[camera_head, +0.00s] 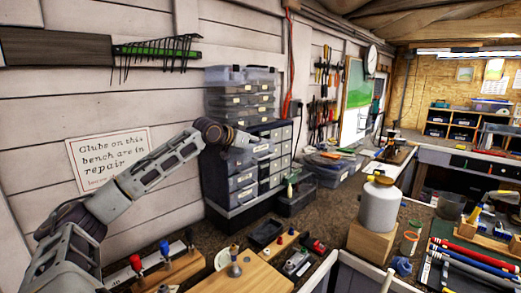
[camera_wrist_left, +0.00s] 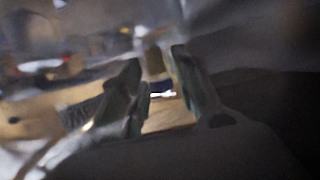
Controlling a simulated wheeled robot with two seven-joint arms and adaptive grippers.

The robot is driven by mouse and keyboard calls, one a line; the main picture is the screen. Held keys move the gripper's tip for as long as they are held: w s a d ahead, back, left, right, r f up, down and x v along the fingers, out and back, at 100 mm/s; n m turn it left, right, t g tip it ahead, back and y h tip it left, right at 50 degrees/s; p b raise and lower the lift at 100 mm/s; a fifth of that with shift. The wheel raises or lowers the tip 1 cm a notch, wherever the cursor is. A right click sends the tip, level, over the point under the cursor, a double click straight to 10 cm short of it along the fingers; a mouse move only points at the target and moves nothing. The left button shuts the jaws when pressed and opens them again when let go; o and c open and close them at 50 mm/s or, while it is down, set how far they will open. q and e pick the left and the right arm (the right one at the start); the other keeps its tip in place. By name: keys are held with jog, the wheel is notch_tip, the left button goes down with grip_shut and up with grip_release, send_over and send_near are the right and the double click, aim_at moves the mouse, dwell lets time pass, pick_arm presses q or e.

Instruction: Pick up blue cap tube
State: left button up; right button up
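A small upright piece with a blue top (camera_head: 165,248) stands at the lower left of the head view, between a red-topped one (camera_head: 136,263) and a dark-topped one (camera_head: 189,238). It may be the blue cap tube, but it is too small to be sure. My left gripper (camera_head: 247,139) is raised in front of the drawer cabinet, above and right of these pieces. In the blurred left wrist view its two fingers (camera_wrist_left: 160,85) stand apart, with no held thing visible between them. No tube can be made out there. My right gripper is not in view.
The drawer cabinet (camera_head: 257,175) stands close behind my left gripper against the wall. A wooden block (camera_head: 262,278), a dark tray (camera_head: 266,233) and small tools crowd the bench front. A white jar (camera_head: 379,207) stands on a wooden block at right.

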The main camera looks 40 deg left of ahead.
pick_arm(q)
jog(key=shift+s+r, duration=0.15)
jog(key=shift+s, duration=0.1)
jog(key=shift+w, duration=0.1)
jog(key=shift+c, duration=0.2)
jog(key=shift+c, duration=1.4)
grip_shut()
jog(key=shift+r, duration=0.15)
jog(key=shift+r+p, duration=1.75)
jog(key=shift+r, duration=3.05)
